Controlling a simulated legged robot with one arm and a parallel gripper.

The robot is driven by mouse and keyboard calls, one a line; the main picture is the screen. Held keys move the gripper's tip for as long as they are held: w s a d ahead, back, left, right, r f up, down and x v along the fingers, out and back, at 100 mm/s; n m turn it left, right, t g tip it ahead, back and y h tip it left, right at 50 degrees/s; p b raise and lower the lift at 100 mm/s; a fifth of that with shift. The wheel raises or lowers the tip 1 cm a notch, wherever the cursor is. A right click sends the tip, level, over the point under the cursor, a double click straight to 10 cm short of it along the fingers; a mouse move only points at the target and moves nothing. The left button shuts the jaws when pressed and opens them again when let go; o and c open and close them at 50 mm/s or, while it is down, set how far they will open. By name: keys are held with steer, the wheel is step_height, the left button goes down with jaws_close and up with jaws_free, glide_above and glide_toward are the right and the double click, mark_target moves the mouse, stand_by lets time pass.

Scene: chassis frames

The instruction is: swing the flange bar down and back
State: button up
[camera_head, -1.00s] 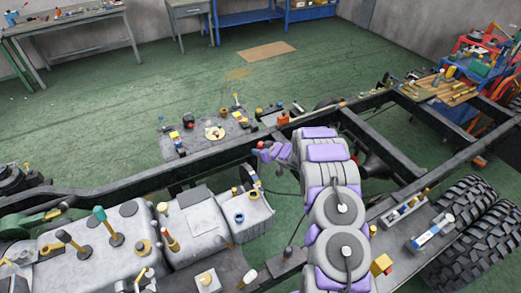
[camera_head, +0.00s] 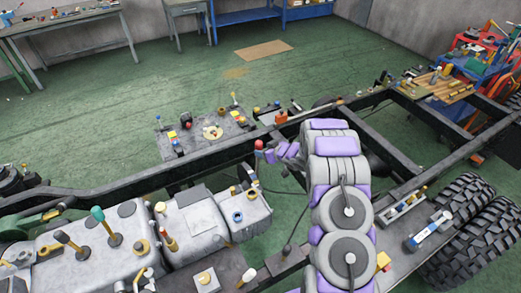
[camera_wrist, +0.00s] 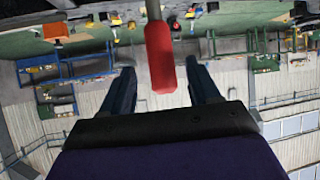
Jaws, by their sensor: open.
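A bar with a thick red grip hangs into the wrist view from the top; its red grip (camera_wrist: 160,58) lies in line with the gap between my fingers. It looks like the flange bar. In the head view a small red end (camera_head: 259,144) shows just left of my gripper (camera_head: 270,155), near the far frame rail. My gripper (camera_wrist: 161,76) is open, one dark finger on each side of the grip, with visible gaps. Whether the grip is between the fingers or just beyond their tips is hard to tell. The bar's mounting is hidden.
The black chassis frame (camera_head: 215,156) crosses the view under my arm. A grey tank (camera_head: 95,243) with several upright handles is at lower left. A dark plate (camera_head: 205,132) with small parts lies beyond the rail. Large tyres (camera_head: 475,228) stand at right. The green floor behind is mostly clear.

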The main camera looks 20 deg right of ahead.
steer(key=v, duration=1.2)
steer(key=shift+s, duration=0.1)
steer(key=s+d+r+m+g+h+b, duration=0.1)
steer(key=s+r+m+g+h+b, duration=0.1)
steer(key=s+r+g+h, duration=0.25)
steer(key=s+d+r+m+g+h+b, duration=0.1)
steer(key=s+d+r+m+h+b, duration=0.15)
steer(key=s+r, duration=0.45)
steer(key=s+a+g+y+b, duration=0.1)
steer(key=s+a+g, duration=0.1)
steer(key=s+a, duration=0.4)
steer(key=s+a+r+g+b, duration=0.1)
steer(key=s+a, duration=0.5)
steer(key=s, duration=1.1)
steer(key=s+a+g+y+b, duration=0.1)
steer(key=s+a+g, duration=0.3)
steer(key=s, duration=0.8)
steer(key=a, duration=0.2)
steer(key=shift+a+r+y+b, duration=0.3)
steer(key=shift+a+r+b, duration=0.05)
steer(key=shift+a+b, duration=0.05)
